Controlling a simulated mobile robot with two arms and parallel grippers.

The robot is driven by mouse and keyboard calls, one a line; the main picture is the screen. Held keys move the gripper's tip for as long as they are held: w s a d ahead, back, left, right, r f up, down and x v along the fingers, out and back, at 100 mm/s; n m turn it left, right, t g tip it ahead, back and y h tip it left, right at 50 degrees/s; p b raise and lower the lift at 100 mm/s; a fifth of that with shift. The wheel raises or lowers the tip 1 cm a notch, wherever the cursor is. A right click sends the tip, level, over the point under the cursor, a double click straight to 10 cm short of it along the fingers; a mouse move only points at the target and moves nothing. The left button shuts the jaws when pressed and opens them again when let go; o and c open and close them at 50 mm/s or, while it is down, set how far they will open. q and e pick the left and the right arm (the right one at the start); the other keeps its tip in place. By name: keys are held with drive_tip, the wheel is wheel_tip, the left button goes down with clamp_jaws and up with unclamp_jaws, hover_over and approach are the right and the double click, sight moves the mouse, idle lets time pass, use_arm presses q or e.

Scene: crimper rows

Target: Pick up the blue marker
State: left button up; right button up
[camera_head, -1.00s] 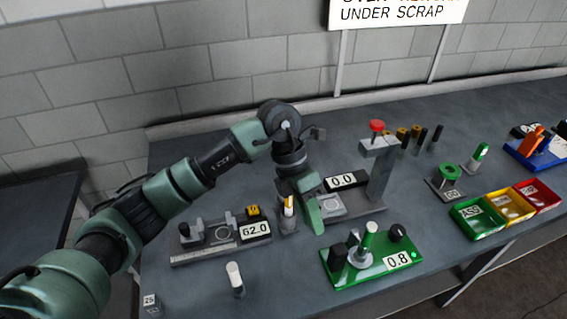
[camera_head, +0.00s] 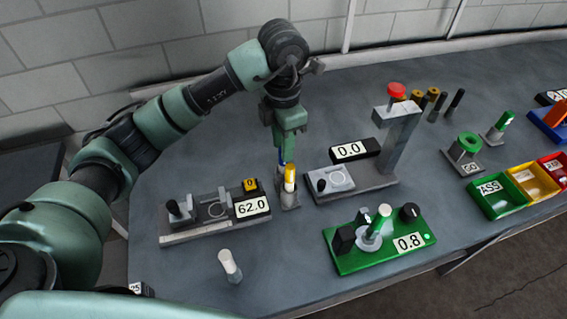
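The blue marker (camera_head: 283,156) shows only as a thin blue strip at the lower end of my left gripper (camera_head: 285,148). The rest of it is hidden by the gripper fingers and by a yellow-and-white marker in front. The yellow-and-white marker (camera_head: 290,176) stands in a small grey cup (camera_head: 290,201). My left gripper points down just above and behind this cup, with the blue strip at its fingertips. I cannot tell whether the fingers are closed on it. My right gripper is not in view.
A scale reading 62.0 (camera_head: 252,208) stands left of the cup, and a press stand with a 0.0 display (camera_head: 350,151) stands right. A green fixture reading 0.8 (camera_head: 407,243) is in front. A white-capped marker (camera_head: 228,262) stands front left. Coloured bins (camera_head: 497,197) are at right.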

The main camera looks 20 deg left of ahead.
sight(283, 167)
use_arm(q)
wheel_tip(283, 167, down, 6)
drive_tip(key=p, duration=0.3)
drive_tip(key=shift+w+f, duration=0.15)
drive_tip(key=shift+f, duration=0.15)
clamp_jaws()
